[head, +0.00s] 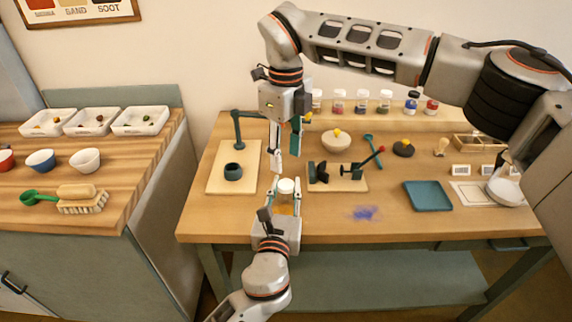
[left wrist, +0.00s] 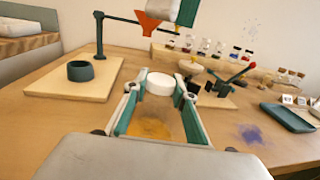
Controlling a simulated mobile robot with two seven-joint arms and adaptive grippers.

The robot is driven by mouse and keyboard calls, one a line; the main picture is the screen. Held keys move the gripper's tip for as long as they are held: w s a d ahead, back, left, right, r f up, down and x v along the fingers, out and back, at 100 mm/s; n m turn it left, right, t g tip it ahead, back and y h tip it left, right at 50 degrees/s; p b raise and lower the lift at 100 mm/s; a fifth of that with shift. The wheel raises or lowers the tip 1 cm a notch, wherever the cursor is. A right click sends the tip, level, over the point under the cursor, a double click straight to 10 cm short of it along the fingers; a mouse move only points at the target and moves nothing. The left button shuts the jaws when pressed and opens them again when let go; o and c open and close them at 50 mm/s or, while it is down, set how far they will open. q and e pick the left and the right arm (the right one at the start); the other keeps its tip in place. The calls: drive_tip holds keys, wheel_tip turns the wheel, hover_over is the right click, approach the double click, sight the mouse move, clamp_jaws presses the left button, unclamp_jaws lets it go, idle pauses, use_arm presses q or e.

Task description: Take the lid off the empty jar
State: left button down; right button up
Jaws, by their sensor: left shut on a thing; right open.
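A clear jar with a white lid (head: 286,186) stands near the table's front edge, and its lid also shows in the left wrist view (left wrist: 160,83). The lid is on the jar. My left gripper (head: 285,193) is shut on the jar, one finger on each side.
A stand on a board with a dark cup (head: 233,171) is to the left. A red-handled lever device (head: 350,169) is close on the right. A blue tray (head: 428,196) and a blue powder patch (head: 366,213) lie farther right. Several pigment jars (head: 362,100) line the back.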

sight(286, 184)
drive_tip(key=m, duration=2.1)
drive_tip(key=shift+m, duration=0.3)
drive_tip(key=m, duration=0.7)
drive_tip(key=shift+f, duration=4)
